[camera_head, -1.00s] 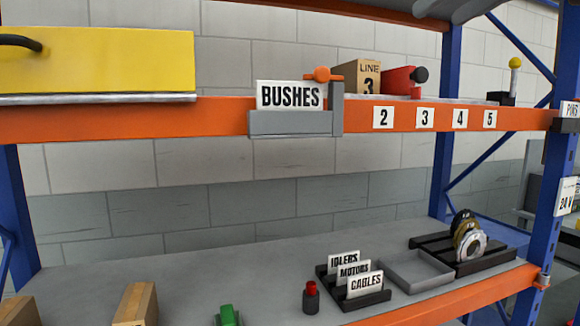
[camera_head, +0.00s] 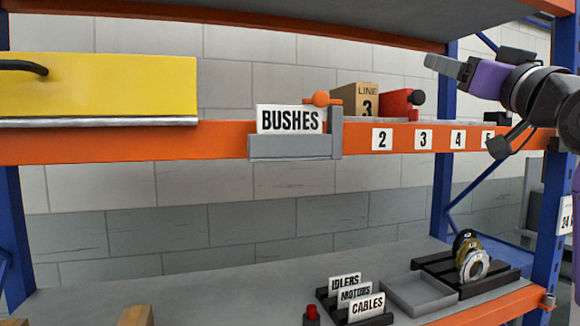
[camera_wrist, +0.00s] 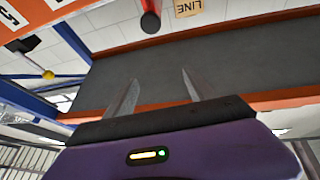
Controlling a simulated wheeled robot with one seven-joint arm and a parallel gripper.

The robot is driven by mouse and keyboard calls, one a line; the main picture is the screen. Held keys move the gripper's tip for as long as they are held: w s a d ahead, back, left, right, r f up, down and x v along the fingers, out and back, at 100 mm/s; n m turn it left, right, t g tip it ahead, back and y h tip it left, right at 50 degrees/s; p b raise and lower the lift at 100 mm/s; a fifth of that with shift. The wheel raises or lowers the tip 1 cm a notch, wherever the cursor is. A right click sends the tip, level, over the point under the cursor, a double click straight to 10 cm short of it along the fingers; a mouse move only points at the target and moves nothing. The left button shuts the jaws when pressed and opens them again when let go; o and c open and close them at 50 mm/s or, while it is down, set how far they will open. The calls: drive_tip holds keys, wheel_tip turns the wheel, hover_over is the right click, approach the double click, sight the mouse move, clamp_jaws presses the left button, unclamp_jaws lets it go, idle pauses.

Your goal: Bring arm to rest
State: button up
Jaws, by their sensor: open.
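My gripper (camera_head: 450,66) is at the upper right in the head view, in front of the right end of the orange shelf beam (camera_head: 225,137). Its fingers point left, and one finger hides most of the other there. In the wrist view my gripper (camera_wrist: 160,95) shows two grey fingers apart with nothing between them. It touches nothing that I can see. My purple and black arm hides part of the number labels and the right blue post.
A BUSHES sign (camera_head: 290,119) sits in a grey clamp on the beam. A LINE 3 box (camera_head: 356,100) and a red object (camera_head: 397,103) stand behind. Below are card holders (camera_head: 350,297), a grey tray (camera_head: 420,293) and rings (camera_head: 472,262). A yellow panel (camera_head: 100,88) is at left.

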wheel_tip(320, 180, down, 19)
drive_tip(key=d+m+t+h, duration=0.1)
drive_tip(key=m+h, duration=0.2)
drive_tip(key=h, duration=0.1)
drive_tip(key=s+a+f+m+h, duration=0.1)
drive_tip(key=s+f, duration=0.4)
drive_tip(key=f, duration=0.5)
drive_tip(key=s+f+h, duration=0.1)
drive_tip(key=s+f, duration=0.4)
drive_tip(key=f, duration=0.4)
drive_tip(key=s+a+f+n+g, duration=0.1)
drive_tip(key=s+a+f+g, duration=0.1)
drive_tip(key=s+f, duration=0.6)
drive_tip(key=s+a+f+n+g+y, duration=0.1)
drive_tip(key=s+a+f+g, duration=0.2)
drive_tip(key=s+f, duration=0.6)
drive_tip(key=s+a+f+n+g+y, duration=0.1)
drive_tip(key=s+a+f+g, duration=0.2)
drive_tip(key=s+f, duration=0.6)
drive_tip(key=s, duration=1.3)
drive_tip(key=shift+s+g, duration=0.15)
drive_tip(key=shift+g, duration=0.25)
drive_tip(key=shift+a, duration=0.1)
